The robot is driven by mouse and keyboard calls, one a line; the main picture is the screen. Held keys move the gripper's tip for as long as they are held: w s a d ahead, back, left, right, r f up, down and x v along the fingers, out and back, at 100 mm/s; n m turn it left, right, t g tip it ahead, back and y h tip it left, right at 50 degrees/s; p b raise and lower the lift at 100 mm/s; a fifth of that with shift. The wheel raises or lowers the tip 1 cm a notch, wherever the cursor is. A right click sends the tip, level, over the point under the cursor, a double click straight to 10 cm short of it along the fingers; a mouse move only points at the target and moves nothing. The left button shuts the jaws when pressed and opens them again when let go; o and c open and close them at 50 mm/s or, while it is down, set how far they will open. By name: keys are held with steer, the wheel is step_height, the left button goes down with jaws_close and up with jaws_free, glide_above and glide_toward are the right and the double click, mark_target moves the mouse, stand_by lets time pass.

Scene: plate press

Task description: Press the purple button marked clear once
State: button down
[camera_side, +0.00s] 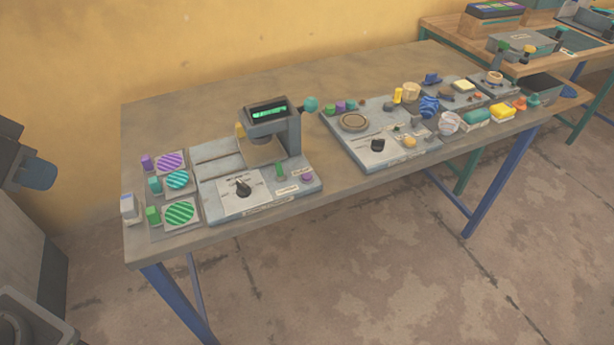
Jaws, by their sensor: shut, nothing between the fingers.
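The plate press (294,140) stands on the left half of the table, with a lit green display (268,112) on top and a teal ball-ended handle (310,104) at its right. A small round purple button (307,177) sits near the front right corner of its grey base. Its label is too small to read. A dark pointer knob (243,188) is on a white dial plate at the front of the base. My gripper is not in view.
Purple, teal and green striped plates (180,213) lie left of the press, with small coloured blocks beside them. A second grey board (364,161) with a dial and several small items is to the right. Bare table (190,110) lies behind the press.

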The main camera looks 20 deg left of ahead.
steer(key=w+d+r+n+h, duration=0.35)
steer(key=w+d, duration=0.35)
steer(key=w, duration=0.5)
steer(key=n+t+h, duration=0.2)
steer(key=n, duration=1.4)
glide_above(307, 177)
step_height(307, 177, down, 20)
steer(key=shift+r+m, duration=0.15)
steer(key=shift+m, duration=0.1)
steer(key=shift+f, duration=4.4)
steer(key=shift+f, duration=0.1)
steer(key=shift+f, duration=0.3)
